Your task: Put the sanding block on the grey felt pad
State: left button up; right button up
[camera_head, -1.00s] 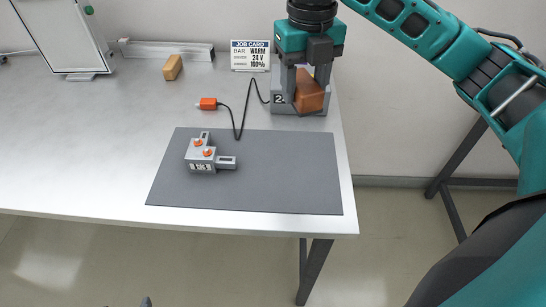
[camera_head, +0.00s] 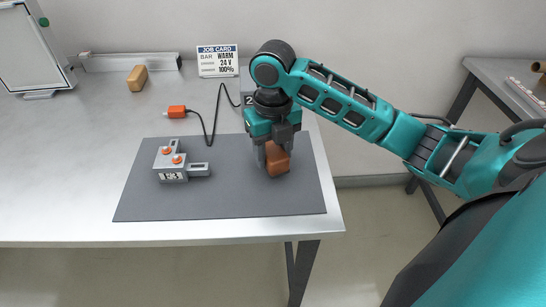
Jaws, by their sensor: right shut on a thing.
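The sanding block (camera_head: 279,160) is a reddish-brown block. My right gripper (camera_head: 273,157) is shut on it and holds it, slightly tilted, over the right part of the grey felt pad (camera_head: 230,197). I cannot tell whether its lower edge touches the pad. The gripper fingers hide part of the block. The pad lies flat near the front right of the table. My left gripper is not in view.
A grey fixture with orange knobs (camera_head: 176,166) stands on the pad's left part. An orange connector (camera_head: 177,112) with a black cable lies behind the pad. A tan block (camera_head: 137,78), a job card (camera_head: 217,61) and a grey box marked 2 (camera_head: 250,99) stand farther back. The pad's front middle is clear.

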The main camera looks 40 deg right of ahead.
aim_at(273, 150)
jog(key=shift+f, duration=0.85)
jog(key=o, duration=0.9)
jog(key=shift+o, duration=0.2)
notch_tip(273, 150, up, 12)
jog(key=p, duration=0.3)
